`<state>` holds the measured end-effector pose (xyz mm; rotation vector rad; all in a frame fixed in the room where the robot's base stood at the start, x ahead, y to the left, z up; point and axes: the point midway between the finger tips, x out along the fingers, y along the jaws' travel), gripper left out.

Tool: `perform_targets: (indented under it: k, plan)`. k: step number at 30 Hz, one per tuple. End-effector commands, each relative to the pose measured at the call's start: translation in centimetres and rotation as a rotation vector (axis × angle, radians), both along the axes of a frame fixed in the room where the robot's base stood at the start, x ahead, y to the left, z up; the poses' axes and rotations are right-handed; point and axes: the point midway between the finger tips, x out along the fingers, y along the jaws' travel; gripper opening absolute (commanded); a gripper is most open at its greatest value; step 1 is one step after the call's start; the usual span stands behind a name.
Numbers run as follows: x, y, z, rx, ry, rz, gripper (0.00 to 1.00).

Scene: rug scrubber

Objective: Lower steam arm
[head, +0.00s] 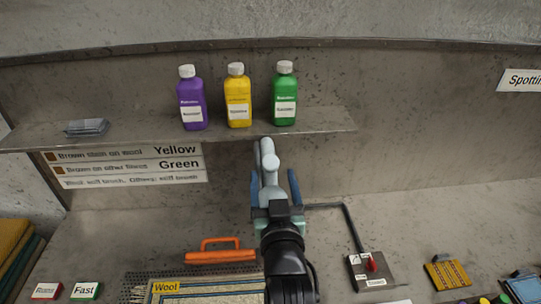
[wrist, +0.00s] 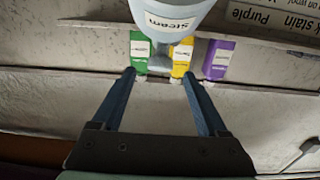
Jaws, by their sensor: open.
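The steam arm (head: 269,158) is a pale blue rounded piece in front of the shelf in the head view. In the wrist view its wide pale blue end (wrist: 172,18) carries a "Steam" label and shows at the top, just beyond my fingertips. My gripper (head: 274,176) is open, its two blue fingers apart on either side of the steam arm's lower part in the head view. I cannot tell whether a finger touches the arm.
A shelf (head: 330,121) holds purple (head: 192,103), yellow (head: 238,100) and green (head: 285,98) bottles behind the steam arm. An orange handle (head: 218,256) lies left of my gripper.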

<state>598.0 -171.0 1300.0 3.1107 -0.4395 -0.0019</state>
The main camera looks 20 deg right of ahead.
Motion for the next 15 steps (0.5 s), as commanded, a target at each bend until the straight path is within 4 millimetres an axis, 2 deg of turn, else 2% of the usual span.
perform_targets:
  k: [6,15]
  plan:
    - [3.1,-0.9,0.4,0.0,-0.001,-0.001,0.76]
    - [5.3,-1.5,0.1,0.0,0.0,0.0,0.76]
